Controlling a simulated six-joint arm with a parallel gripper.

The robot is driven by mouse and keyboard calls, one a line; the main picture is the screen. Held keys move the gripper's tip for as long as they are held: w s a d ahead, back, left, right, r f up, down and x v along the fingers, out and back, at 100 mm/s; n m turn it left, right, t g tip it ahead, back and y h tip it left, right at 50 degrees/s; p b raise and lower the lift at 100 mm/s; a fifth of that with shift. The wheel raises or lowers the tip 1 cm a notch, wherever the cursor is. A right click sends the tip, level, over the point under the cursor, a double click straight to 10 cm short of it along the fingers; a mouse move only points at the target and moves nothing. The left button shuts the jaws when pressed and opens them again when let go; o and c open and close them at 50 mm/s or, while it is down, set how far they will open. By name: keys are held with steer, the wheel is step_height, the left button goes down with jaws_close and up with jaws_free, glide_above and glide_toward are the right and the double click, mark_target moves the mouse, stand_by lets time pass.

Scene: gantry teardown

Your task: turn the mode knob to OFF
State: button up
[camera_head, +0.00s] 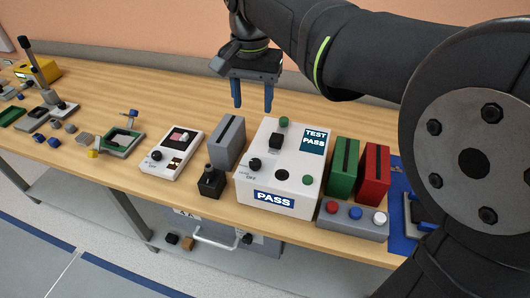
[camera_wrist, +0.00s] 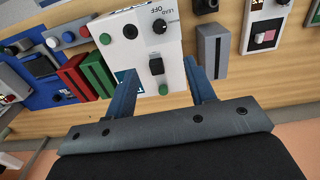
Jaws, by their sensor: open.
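The white tester box (camera_head: 290,150) stands mid-bench with a TEST PASS screen and a PASS plate. A black knob (camera_head: 254,163) sits at its left, beside small lettering that includes OFF. In the wrist view this knob (camera_wrist: 159,27) is beyond my fingertips, and its pointing direction is too small to tell. The white handheld device (camera_head: 174,154) to the left also has a black knob (camera_head: 156,155). I cannot tell which one is the mode knob. My gripper (camera_head: 252,106) is open and empty, above and behind the tester box, touching no knob.
A grey block (camera_head: 228,143) and a small black joystick-like part (camera_head: 210,182) stand left of the box. Green (camera_head: 343,168) and red (camera_head: 374,177) slotted blocks stand right. A grey button panel (camera_head: 350,219) is in front. The tester box carries a raised black switch (camera_head: 275,141).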

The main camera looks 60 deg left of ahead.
mark_target(255, 161)
step_height(255, 161, down, 19)
steer(key=m, duration=0.3)
steer(key=shift+r, duration=0.2)
stand_by(0.4)
steer(key=c, duration=1)
